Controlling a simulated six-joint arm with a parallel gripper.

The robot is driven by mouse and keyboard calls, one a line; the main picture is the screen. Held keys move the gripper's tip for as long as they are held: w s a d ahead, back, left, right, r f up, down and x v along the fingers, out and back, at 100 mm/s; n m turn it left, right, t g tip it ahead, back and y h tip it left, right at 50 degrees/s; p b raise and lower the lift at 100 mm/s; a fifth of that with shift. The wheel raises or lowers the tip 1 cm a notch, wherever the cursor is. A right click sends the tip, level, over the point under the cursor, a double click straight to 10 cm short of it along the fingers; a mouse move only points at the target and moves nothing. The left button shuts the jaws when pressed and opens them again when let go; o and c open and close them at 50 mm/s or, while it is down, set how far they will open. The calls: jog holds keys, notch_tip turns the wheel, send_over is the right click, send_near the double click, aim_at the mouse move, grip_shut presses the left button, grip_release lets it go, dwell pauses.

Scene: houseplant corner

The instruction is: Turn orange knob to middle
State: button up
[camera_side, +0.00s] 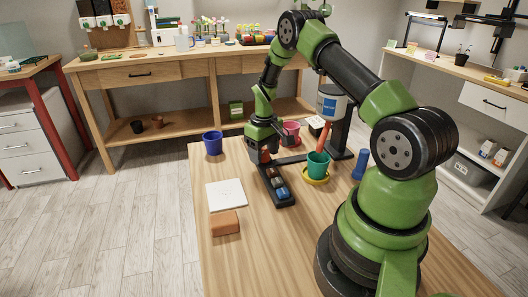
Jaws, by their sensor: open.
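A narrow dark panel (286,203) lies on the wooden table with a row of small knobs on it. A blue knob (282,192) is at its near end, with a pale grey one (277,182) and a reddish-brown one (273,173) behind it. An orange-red piece (265,157), which looks like the orange knob, shows at the far end, right under my gripper (264,152). My gripper points down there, its jaws open around or just above this piece; I cannot tell which. The knob's pointing direction is hidden.
A teal pot (318,165) on a yellow saucer (315,181) and a pink pot (291,132) stand right of the panel. A blue pot (212,142), white square plate (225,195) and orange-brown block (225,223) are left. The table's near left is clear.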

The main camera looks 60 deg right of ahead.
jog(key=c, duration=0.9)
jog(key=shift+m, duration=0.3)
jog(key=m, duration=0.9)
jog(key=shift+m, duration=0.3)
jog(key=o, duration=0.9)
